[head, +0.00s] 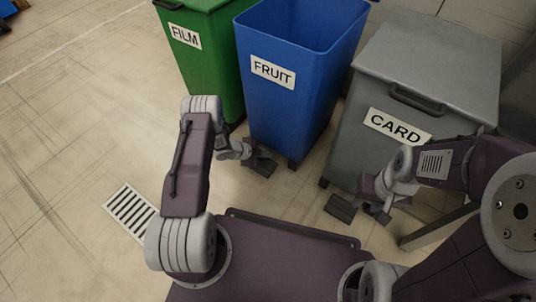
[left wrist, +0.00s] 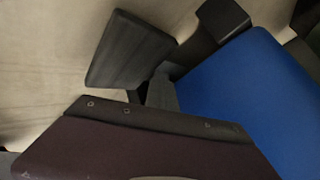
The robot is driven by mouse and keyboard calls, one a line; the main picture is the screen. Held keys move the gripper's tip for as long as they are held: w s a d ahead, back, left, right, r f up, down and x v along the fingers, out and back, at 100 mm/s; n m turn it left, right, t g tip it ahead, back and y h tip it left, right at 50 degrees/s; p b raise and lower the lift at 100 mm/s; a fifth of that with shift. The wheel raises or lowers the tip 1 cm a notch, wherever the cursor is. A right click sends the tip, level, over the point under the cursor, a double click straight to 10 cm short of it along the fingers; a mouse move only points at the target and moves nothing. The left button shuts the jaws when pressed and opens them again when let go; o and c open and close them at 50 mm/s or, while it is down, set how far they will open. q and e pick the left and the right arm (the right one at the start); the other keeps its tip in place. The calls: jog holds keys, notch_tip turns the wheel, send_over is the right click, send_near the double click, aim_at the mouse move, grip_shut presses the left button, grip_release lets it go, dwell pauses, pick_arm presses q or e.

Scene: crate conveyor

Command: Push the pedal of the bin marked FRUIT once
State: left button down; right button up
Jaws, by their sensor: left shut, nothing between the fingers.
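The blue bin (head: 290,95) carries a white FRUIT label (head: 272,72) and stands between a green bin and a grey bin. Its top looks open, with the inner walls showing. Its dark pedal (head: 263,167) sits low at the front, near the floor. In the left wrist view the pedal (left wrist: 128,50) is a dark plate beside the blue bin wall (left wrist: 250,95). My left gripper (head: 248,153) is shut and empty, close by the pedal; I cannot tell whether they touch. My right gripper (head: 378,207) is by the grey bin's pedal, and its jaws are unclear.
The green FILM bin (head: 220,50) stands left of the blue bin. The grey CARD bin (head: 425,75) with a lid stands to the right, with its own dark pedal (head: 340,208). A floor grate (head: 130,211) lies at the left.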

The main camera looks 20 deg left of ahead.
pick_arm(q)
jog(key=shift+s+f, duration=0.25)
jog(key=shift+s, duration=0.15)
notch_tip(320, 180, up, 4)
jog(key=p, duration=0.3)
jog(key=shift+a+f+p, duration=0.1)
jog(key=shift+f+p, duration=0.1)
jog(key=shift+p, duration=0.15)
jog(key=shift+r, duration=0.2)
jog(key=shift+w+r, duration=0.1)
jog(key=shift+w, duration=0.05)
notch_tip(320, 180, up, 5)
jog(key=p, duration=0.4)
jog(key=shift+w+p, duration=0.1)
jog(key=shift+p, duration=0.25)
